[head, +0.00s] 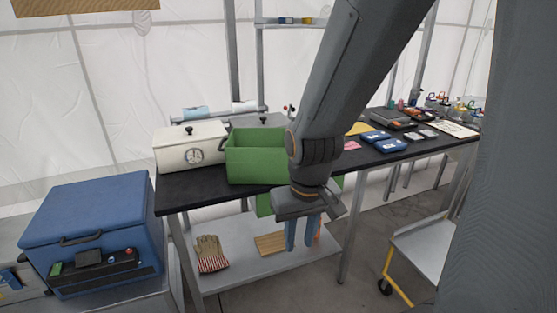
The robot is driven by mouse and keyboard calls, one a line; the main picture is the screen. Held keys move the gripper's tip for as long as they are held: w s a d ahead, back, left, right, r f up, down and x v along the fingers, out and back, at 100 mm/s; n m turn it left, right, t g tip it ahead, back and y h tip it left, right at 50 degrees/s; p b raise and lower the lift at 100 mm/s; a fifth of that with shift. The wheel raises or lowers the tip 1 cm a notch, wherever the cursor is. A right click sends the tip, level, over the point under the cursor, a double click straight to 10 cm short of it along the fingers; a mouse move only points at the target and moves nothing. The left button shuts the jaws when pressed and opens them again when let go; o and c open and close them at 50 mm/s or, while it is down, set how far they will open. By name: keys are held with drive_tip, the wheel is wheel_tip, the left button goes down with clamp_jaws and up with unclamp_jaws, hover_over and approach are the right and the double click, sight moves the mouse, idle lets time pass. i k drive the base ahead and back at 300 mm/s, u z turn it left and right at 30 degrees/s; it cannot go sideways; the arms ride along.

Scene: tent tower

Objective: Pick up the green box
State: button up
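A green box (255,158) stands on the black table top (190,197), just right of a white case with a dial. Its right side is hidden behind my arm. More green (263,206) shows below the table's front edge, beside my gripper; I cannot tell if it belongs to another box. My gripper (302,233) points down in front of the table, lower than the table top and to the right of the green box. Its two blue fingers are apart, with nothing visible between them.
The white case (190,147) stands left of the green box. A blue cooler (90,225) is at left. A glove (210,254) and a wooden block (271,243) lie on the lower shelf. Blue cases (390,145) lie on the table's right part. A cart (425,245) stands at right.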

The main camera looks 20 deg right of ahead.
sight(254, 155)
drive_tip(key=z, duration=0.4)
drive_tip(key=i, duration=1)
